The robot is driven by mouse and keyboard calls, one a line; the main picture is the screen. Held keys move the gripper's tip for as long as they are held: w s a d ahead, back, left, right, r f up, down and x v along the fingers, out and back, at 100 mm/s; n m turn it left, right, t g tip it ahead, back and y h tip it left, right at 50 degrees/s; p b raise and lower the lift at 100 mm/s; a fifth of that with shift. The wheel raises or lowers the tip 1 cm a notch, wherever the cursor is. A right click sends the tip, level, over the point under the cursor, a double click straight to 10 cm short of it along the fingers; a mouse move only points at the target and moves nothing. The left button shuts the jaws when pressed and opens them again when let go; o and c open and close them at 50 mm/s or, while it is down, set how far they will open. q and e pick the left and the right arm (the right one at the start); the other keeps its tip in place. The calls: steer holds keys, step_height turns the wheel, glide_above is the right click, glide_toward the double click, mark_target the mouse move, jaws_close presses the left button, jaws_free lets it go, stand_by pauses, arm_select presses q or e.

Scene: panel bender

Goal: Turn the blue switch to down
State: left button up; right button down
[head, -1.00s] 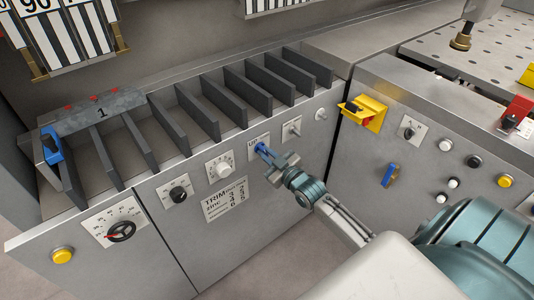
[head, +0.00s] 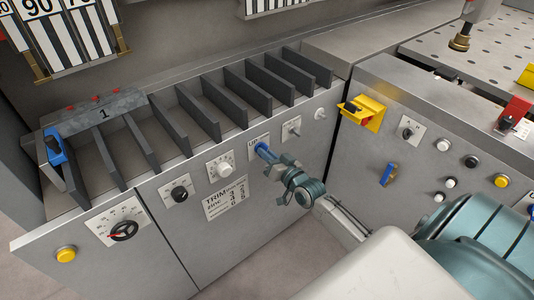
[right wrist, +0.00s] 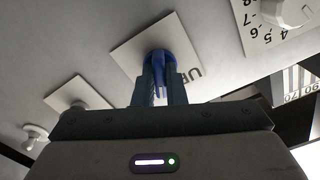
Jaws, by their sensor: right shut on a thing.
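The blue switch (head: 262,148) sits on a white plate lettered "UP" on the grey cabinet front, between a white knob and a small metal toggle. My right gripper (head: 271,155) reaches it from the lower right in the head view. In the right wrist view the blue switch (right wrist: 160,56) stands between the two fingers of my right gripper (right wrist: 162,82), which are shut on it. The fingers hide part of the switch and of the lettering. I cannot clearly tell which way its lever points. My left gripper is not in view.
A white knob (head: 220,169) is left of the switch and a metal toggle (head: 292,128) is right of it. A yellow guard (head: 365,111) and a blue lever (head: 388,175) are on the right panel. Dark divider slots line the cabinet top.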

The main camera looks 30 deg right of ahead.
steer(key=shift+m, duration=0.5)
steer(key=shift+f, duration=0.1)
steer(key=c, duration=1.5)
jaws_free()
